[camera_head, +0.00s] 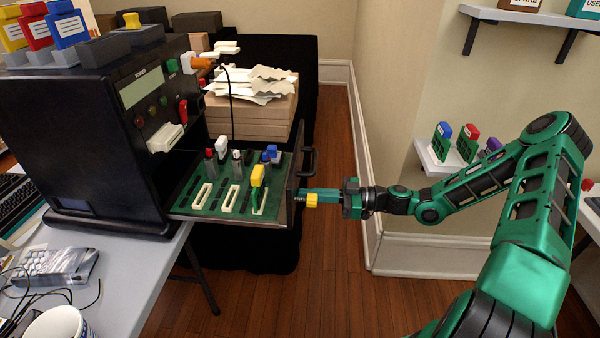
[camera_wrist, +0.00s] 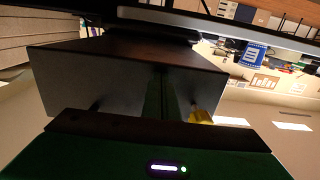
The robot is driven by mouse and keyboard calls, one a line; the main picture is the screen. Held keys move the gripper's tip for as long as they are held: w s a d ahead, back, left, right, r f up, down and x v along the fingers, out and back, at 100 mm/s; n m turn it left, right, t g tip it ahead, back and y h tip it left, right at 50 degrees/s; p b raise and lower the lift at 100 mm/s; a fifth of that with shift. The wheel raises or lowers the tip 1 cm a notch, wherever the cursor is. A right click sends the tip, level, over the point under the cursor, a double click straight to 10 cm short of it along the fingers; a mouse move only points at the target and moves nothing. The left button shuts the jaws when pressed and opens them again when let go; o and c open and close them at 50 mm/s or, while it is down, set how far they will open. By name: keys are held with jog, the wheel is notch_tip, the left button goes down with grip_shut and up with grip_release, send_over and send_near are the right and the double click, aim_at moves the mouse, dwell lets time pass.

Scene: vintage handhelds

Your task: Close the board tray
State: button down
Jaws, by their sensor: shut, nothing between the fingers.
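The board tray (camera_head: 185,208) stands pulled out from the right side of the black machine (camera_head: 85,140). Its green board carries white slots, a yellow-topped part and several small components. The tray's dark front panel (camera_head: 293,200) has a black handle (camera_head: 311,162). It fills the middle of the wrist view (camera_wrist: 110,85). My gripper (camera_head: 302,194) points left at this panel, lower than and beside the handle. Its fingers are shut and empty, with the tips at or very near the panel; I cannot tell whether they touch. A yellow piece shows at the fingers.
A grey table (camera_head: 150,262) under the machine holds a cup (camera_head: 60,322) and cables. Cardboard boxes (camera_head: 250,110) with papers stand behind the tray. A wall shelf (camera_head: 440,166) with cartridges is beside my arm. The floor right of the tray is clear.

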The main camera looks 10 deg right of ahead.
aim_at(233, 189)
jog(key=shift+w+a, duration=0.15)
jog(key=shift+a, duration=0.3)
jog(key=shift+x, duration=14.6)
jog(key=shift+a+f, duration=0.1)
jog(key=shift+x, duration=1.4)
jog(key=shift+v, duration=4.25)
jog(key=shift+d, duration=0.3)
